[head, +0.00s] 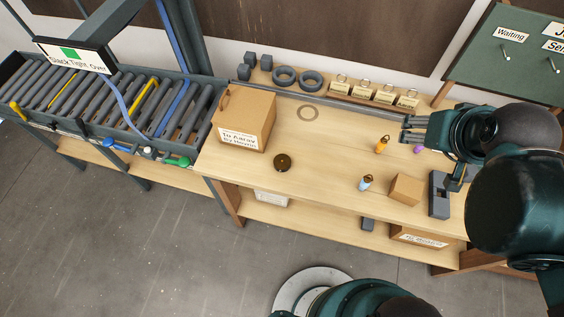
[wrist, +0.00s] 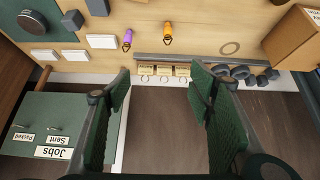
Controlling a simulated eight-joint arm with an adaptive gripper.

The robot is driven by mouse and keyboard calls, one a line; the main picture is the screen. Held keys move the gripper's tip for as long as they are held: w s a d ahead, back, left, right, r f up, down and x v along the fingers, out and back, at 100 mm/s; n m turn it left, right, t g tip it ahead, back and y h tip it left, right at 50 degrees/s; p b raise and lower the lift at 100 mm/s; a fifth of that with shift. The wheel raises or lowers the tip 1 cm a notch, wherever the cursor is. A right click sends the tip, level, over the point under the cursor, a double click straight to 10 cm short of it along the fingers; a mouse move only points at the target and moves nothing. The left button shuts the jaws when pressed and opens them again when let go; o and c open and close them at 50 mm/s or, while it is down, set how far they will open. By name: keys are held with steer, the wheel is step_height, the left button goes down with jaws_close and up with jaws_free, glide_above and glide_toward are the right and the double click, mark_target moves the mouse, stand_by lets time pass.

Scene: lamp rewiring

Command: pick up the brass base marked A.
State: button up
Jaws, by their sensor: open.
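I cannot make out a letter A on anything. Several small pale tan blocks with rings and labels (head: 384,97) stand in a row at the table's back edge; their print is too small to read. Some of these tan blocks also show in the wrist view (wrist: 165,71), between and beyond my fingers. A dark brown round disc (head: 283,162) lies near the table's front left; I cannot tell if it is a base. My gripper (head: 408,130) is above the table's right rear, its fingers pointing left. In the wrist view my gripper (wrist: 160,84) is open and empty.
A cardboard box (head: 246,118) stands at the table's left. Orange (head: 382,144), purple (head: 418,149) and blue (head: 366,182) small pieces, a wooden block (head: 405,189) and a grey fixture (head: 438,195) are at the right. Dark rings (head: 284,76) lie at the back. The table's middle is mostly clear.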

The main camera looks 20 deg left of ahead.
steer(key=w+a+f+n+g, duration=0.1)
steer(key=w+a+f+n, duration=0.15)
steer(key=a, duration=0.25)
steer(key=w+a+f+n+g, duration=0.1)
steer(key=w+a+n, duration=0.1)
steer(key=a+n, duration=0.15)
steer(key=n+g, duration=0.5)
steer(key=n, duration=0.9)
glide_above(282, 161)
step_height(282, 161, down, 18)
steer(key=shift+d, duration=0.1)
steer(key=shift+s+a+f+n, duration=0.15)
steer(key=shift+a+f+n, duration=0.1)
steer(key=shift+n, duration=0.15)
steer(key=shift+f, duration=0.1)
steer(key=shift+f, duration=1.2)
steer(key=shift+f, duration=0.1)
steer(key=shift+d+f+b, duration=0.15)
steer(key=shift+f+b, duration=0.3)
steer(key=shift+f, duration=2.05)
